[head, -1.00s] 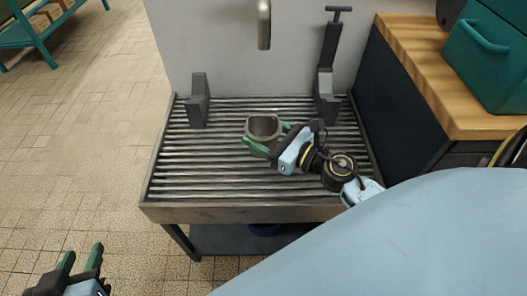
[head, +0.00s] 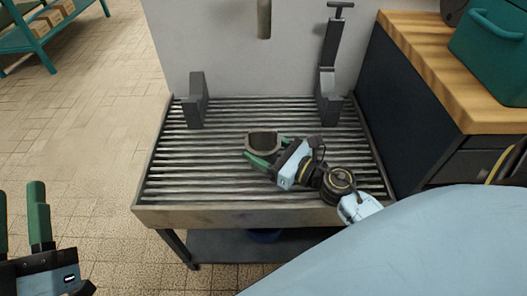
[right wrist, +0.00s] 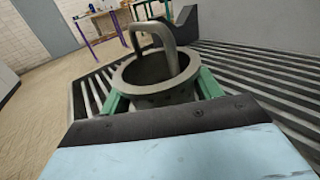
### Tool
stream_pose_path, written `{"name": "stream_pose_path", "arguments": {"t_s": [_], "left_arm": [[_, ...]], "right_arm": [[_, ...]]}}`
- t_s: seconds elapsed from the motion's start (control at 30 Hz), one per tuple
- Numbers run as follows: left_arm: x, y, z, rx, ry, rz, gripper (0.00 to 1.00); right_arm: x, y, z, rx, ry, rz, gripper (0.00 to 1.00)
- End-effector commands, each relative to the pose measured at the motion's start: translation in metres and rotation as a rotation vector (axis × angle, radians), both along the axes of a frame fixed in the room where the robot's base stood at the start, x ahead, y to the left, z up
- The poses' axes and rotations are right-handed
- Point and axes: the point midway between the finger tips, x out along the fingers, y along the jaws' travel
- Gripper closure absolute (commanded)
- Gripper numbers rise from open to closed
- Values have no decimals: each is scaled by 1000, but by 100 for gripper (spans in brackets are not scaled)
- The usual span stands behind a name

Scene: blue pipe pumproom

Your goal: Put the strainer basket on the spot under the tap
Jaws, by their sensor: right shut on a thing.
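The strainer basket (head: 264,140) is a grey-brown round cup over the slatted grate. My right gripper (head: 266,158) is shut on it, with green fingers on either side. In the right wrist view the basket (right wrist: 150,92) shows its open rim, upright between the fingers, with an arched grey handle above it. I cannot tell whether its base touches the slats. The tap (head: 264,18) is a grey spout at the top, farther back than the basket. No marked spot shows on the grate below it. My left gripper (head: 22,220) is open and empty at the lower left.
The grate (head: 185,165) has a raised rim and clear slats around the basket. A dark bracket (head: 194,105) stands at its back left, and a taller one with a T-handle (head: 330,70) at its back right. A wooden-topped cabinet (head: 430,70) stands right.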

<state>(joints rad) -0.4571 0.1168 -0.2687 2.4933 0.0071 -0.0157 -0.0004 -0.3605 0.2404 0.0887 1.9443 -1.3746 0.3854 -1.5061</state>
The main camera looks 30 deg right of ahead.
Motion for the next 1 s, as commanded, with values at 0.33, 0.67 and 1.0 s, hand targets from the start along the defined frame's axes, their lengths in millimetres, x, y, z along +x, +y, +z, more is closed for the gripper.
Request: {"name": "stream_pose_path", "arguments": {"t_s": [0.33,0.67,1.0], "left_arm": [[-6,0,12,-27,-81,-3,64],[-9,1,15,-40,-128,-3,64],[-9,1,15,-40,-125,-3,64]], "right_arm": [[0,0,-4,0,-2,0,62],[0,0,-9,-1,-1,0,29],[0,0,-9,-1,0,0,15]]}}
